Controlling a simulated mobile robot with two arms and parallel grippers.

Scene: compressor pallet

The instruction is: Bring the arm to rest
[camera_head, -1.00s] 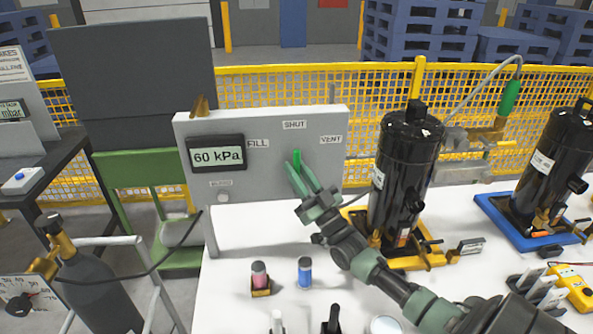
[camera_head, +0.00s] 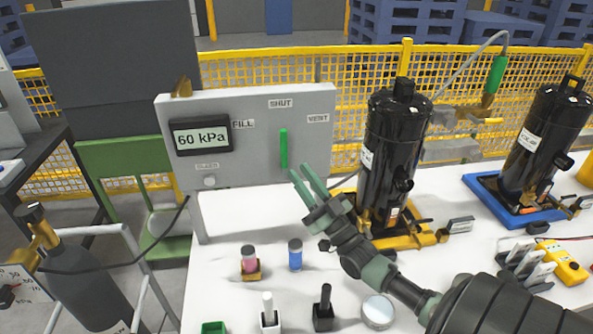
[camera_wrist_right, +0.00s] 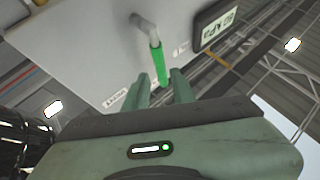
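My right gripper (camera_head: 300,178) is open and empty, just below and to the right of the green valve handle (camera_head: 283,149) on the grey panel. The handle stands upright, pointing to the SHUT label (camera_head: 280,103); FILL is at its left and VENT at its right. The panel's display (camera_head: 201,137) reads 60 kPa. In the right wrist view the green handle (camera_wrist_right: 159,66) hangs from a bent grey stem beyond the two parted fingertips (camera_wrist_right: 160,82), with no finger seen closed on it. My left gripper is out of view.
A black compressor (camera_head: 395,150) on a yellow tray stands close right of my right gripper, another (camera_head: 541,143) on a blue tray farther right. Small bottles (camera_head: 295,254), a round dish (camera_head: 378,311) and a yellow meter (camera_head: 562,262) lie on the white table. A gas cylinder (camera_head: 75,265) stands at left.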

